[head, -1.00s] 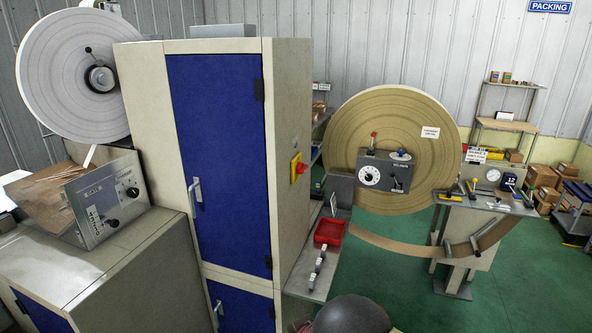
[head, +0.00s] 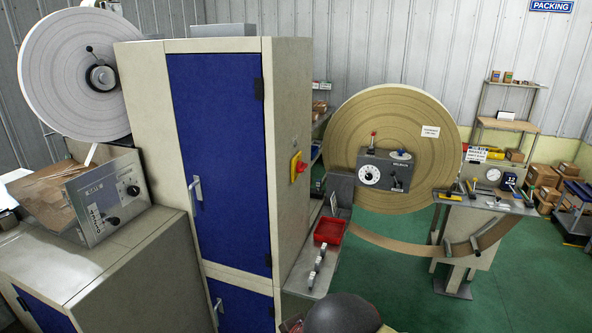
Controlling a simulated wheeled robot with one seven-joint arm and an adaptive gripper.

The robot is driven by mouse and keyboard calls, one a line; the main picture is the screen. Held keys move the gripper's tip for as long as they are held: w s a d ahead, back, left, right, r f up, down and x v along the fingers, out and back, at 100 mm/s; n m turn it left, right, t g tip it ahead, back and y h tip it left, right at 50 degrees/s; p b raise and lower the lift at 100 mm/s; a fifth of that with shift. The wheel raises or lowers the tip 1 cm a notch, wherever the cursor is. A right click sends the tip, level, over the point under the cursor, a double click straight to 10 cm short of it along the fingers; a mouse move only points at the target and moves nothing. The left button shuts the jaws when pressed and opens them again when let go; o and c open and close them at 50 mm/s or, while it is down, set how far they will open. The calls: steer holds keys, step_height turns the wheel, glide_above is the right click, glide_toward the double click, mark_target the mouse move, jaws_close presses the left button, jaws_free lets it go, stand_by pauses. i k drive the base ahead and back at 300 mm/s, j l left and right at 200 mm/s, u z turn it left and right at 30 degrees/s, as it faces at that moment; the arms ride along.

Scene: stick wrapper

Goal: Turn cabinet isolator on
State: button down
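The cabinet isolator (head: 297,167) is a red rotary handle on a yellow plate, on the right side wall of the tall cabinet (head: 292,120). It is seen at a steep angle, and I cannot tell its exact switch position. The cabinet has blue doors (head: 222,150) with a grey handle; they are shut. A dark rounded part, likely of my own arm, shows at the bottom edge below the cabinet's right side. My gripper's fingers are not visible in the head view.
A grey shelf (head: 312,283) with a red tray (head: 329,230) and small parts juts out beside the cabinet, below the isolator. A large brown reel (head: 420,120) with a control box (head: 384,172) stands behind.

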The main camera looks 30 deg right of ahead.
mark_target(301, 166)
steer(key=i+l+u, duration=0.1)
steer(key=l+u, duration=0.6)
steer(key=u, duration=0.15)
